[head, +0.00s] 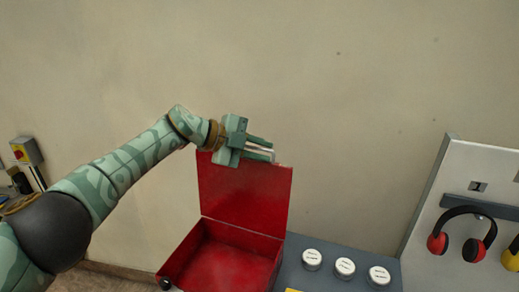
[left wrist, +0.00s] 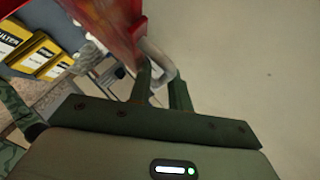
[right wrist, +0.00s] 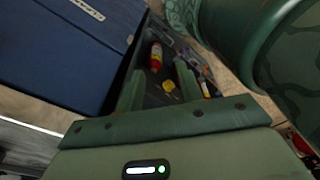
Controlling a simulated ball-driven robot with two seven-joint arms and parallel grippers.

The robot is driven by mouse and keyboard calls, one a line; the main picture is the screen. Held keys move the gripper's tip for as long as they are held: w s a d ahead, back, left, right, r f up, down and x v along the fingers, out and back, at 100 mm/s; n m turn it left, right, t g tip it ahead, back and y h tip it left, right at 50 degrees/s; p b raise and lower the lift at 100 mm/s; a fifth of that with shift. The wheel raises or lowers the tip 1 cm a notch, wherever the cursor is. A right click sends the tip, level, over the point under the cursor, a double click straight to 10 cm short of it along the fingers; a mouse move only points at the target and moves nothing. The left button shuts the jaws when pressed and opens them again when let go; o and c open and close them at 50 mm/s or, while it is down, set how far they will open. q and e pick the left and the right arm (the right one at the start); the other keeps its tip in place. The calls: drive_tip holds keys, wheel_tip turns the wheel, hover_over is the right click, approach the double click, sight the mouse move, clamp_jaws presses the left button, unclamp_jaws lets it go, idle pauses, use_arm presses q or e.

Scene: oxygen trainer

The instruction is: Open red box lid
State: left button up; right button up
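The red box (head: 187,253) stands at the bottom centre of the head view. Its lid (head: 243,198) stands up, roughly upright at the back, and the empty-looking red inside shows. My left gripper (head: 264,149) is at the lid's top edge. In the left wrist view a pale curved handle (left wrist: 167,68) on the red lid (left wrist: 110,25) passes between the left fingers, which are close together on it. My right gripper (right wrist: 160,85) is outside the head view. In the right wrist view its fingers are apart with nothing between them.
Right of the box, a grey panel has several white round caps (head: 345,267). Farther right, red ear muffs (head: 463,232) hang on a pale board (head: 455,165). In the right wrist view, a dark bin holds a red bottle (right wrist: 155,56), beside a blue case (right wrist: 65,50).

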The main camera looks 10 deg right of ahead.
use_arm(q)
drive_tip(key=shift+s+f, duration=0.1)
drive_tip(key=shift+f, duration=0.2)
drive_tip(key=w+b+v, duration=0.1)
drive_tip(key=b+v, duration=0.4)
drive_tip(key=v, duration=1.1)
drive_tip(key=shift+s+a+r+b, duration=0.15)
drive_tip(key=shift+s+r+b, duration=0.15)
drive_tip(key=shift+s+r, duration=0.1)
